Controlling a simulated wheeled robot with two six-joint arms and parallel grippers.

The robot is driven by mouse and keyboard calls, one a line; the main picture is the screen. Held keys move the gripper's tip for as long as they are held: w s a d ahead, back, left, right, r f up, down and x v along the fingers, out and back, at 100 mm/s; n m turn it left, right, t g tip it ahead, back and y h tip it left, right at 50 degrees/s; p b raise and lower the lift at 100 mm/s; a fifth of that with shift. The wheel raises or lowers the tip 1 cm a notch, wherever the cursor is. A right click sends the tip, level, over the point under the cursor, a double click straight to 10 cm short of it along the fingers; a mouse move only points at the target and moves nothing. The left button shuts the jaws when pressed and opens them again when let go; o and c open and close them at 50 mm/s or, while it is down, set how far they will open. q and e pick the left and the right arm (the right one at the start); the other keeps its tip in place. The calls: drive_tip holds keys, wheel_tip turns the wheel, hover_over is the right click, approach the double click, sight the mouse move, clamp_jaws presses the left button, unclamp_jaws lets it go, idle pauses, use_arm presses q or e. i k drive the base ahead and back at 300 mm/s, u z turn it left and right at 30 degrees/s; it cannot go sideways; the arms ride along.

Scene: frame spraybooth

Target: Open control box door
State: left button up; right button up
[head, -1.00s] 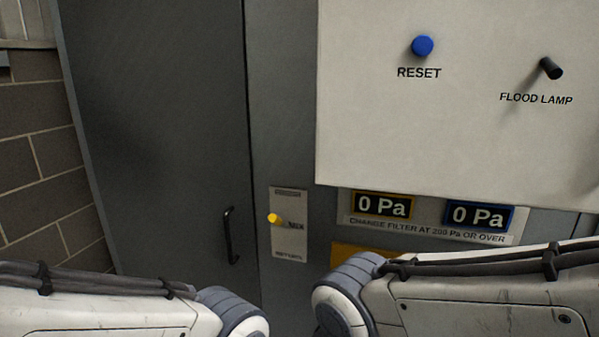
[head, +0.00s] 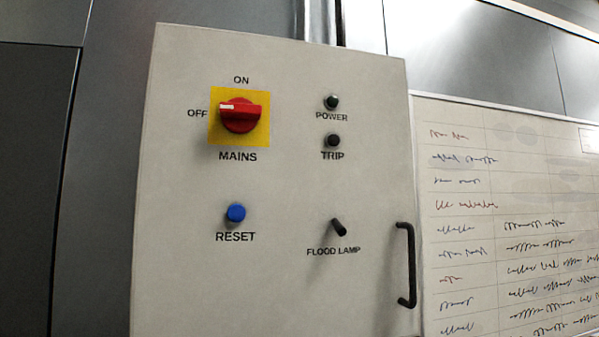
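The control box door (head: 285,190) is a pale grey panel in the middle of the head view, and it looks shut. A black bar handle (head: 409,265) stands upright at its right edge. On the door are a red mains switch (head: 240,115) on a yellow plate, its white mark towards OFF, a blue reset button (head: 236,213) and a black flood lamp toggle (head: 338,227). Power (head: 332,102) and trip (head: 333,141) lamps look dark. The box's lower edge is out of view. Neither gripper is in view.
A whiteboard (head: 510,215) with handwritten lines is to the right of the box, close to the handle. Dark grey metal panels (head: 100,170) stand to the left. Nothing visible stands in front of the door.

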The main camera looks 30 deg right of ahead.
sight(331, 139)
drive_tip(key=u, duration=2.15)
drive_tip(key=i, duration=0.6)
drive_tip(key=z, duration=3.9)
